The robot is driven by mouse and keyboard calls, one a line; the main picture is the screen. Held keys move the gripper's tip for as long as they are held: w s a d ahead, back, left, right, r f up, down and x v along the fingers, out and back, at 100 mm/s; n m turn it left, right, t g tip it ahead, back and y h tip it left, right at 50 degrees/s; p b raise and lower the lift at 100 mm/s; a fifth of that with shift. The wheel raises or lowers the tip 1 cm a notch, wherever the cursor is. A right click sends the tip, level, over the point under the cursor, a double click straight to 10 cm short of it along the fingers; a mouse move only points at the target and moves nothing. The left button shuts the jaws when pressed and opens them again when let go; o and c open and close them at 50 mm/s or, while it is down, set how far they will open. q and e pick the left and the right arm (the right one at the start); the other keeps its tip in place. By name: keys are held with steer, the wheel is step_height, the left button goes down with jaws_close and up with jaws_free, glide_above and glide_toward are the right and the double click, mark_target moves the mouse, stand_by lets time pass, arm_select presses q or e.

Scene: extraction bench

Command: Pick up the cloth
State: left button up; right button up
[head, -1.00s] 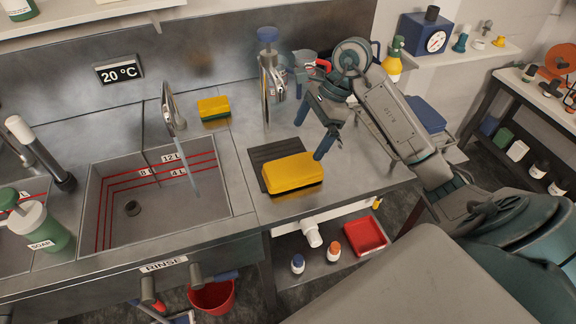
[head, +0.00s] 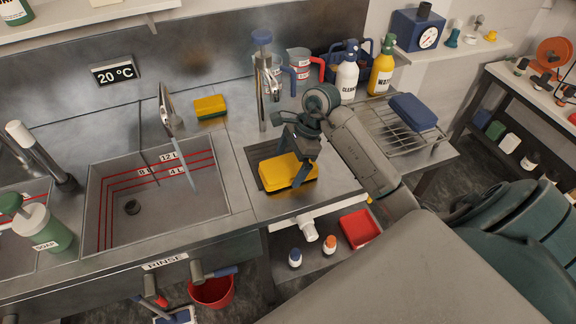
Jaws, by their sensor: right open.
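A folded yellow cloth (head: 280,173) lies on a dark mat (head: 256,158) on the steel counter, right of the sink. My right gripper (head: 292,163) points down over the cloth with its jaws open. One finger shows in front of the cloth's right part; the far finger is partly hidden. I cannot tell whether the fingers touch the cloth. My left gripper is not in view.
A yellow and green sponge (head: 210,107) lies behind the sink (head: 150,205). A press-like stand (head: 264,80), a white bottle (head: 347,72) and a yellow bottle (head: 382,70) stand behind. A blue folded item (head: 413,111) rests on a wire rack (head: 392,127).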

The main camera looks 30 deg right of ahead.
mark_target(283, 168)
steer(key=shift+c, duration=0.4)
steer(key=c, duration=0.9)
steer(key=shift+c, duration=0.2)
steer(key=shift+r, duration=0.15)
steer(key=shift+r+b, duration=0.55)
steer(key=shift+b, duration=0.1)
step_height(283, 168, up, 2)
steer(key=shift+s+r+b, duration=0.1)
steer(key=shift+b, duration=0.4)
steer(key=shift+s+a+r+p, duration=0.25)
steer(key=shift+s+a+p, duration=0.8)
steer(key=shift+s, duration=1.25)
steer(key=shift+s+a+r+p, duration=0.2)
steer(key=shift+s+a+p, duration=0.3)
steer(key=shift+s+a, duration=1.4)
steer(key=shift+s+a+r+p, duration=0.25)
steer(key=shift+s+a+p, duration=0.6)
steer(key=shift+s, duration=1.85)
